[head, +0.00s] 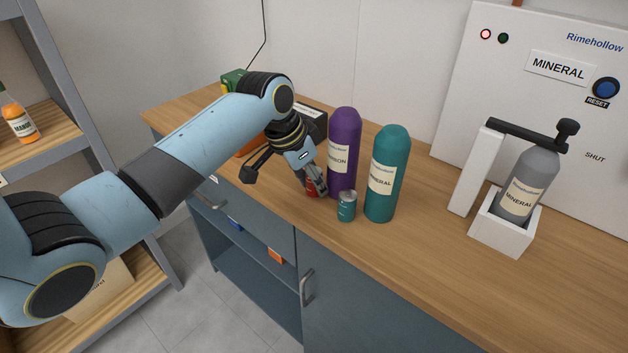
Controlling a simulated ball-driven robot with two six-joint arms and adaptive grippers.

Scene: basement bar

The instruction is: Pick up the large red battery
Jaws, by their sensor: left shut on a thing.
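My left gripper (316,186) is over the wooden counter, its fingers pointing down. It is shut on a small red thing (311,188), which looks like the red battery. The fingers hide most of it, and I cannot tell whether it still touches the counter. A small teal can-shaped piece (347,207) with a grey top stands just right of the fingers. My right gripper is not in view.
A purple bottle (343,150) stands close behind the gripper, and a teal bottle (385,175) to its right. A grey bottle (524,185) sits in a white holder (503,235) by the panel (555,90). The front right of the counter (430,250) is clear.

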